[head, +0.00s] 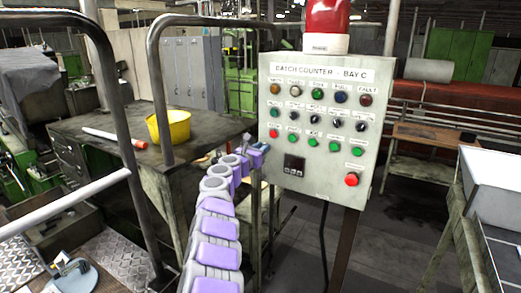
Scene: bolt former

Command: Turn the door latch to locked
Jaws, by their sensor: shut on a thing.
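A grey control box (310,165) labelled "BATCH COUNTER - BAY C" stands upright right of centre in the head view. My purple and grey arm reaches up from the bottom centre. My gripper (260,150) is at the box's left edge, beside the rows of buttons and knobs, and is shut on a small part there. This part is at the place of the door latch, but it is mostly hidden by the gripper and too small to make out. Its turned position cannot be told.
A red beacon (326,18) tops the box. A red button (351,180) sits low on its face. Metal rails (158,90) stand left of my arm. A dark bench (95,135) behind them holds a yellow bucket (172,127). Open floor shows right of the box.

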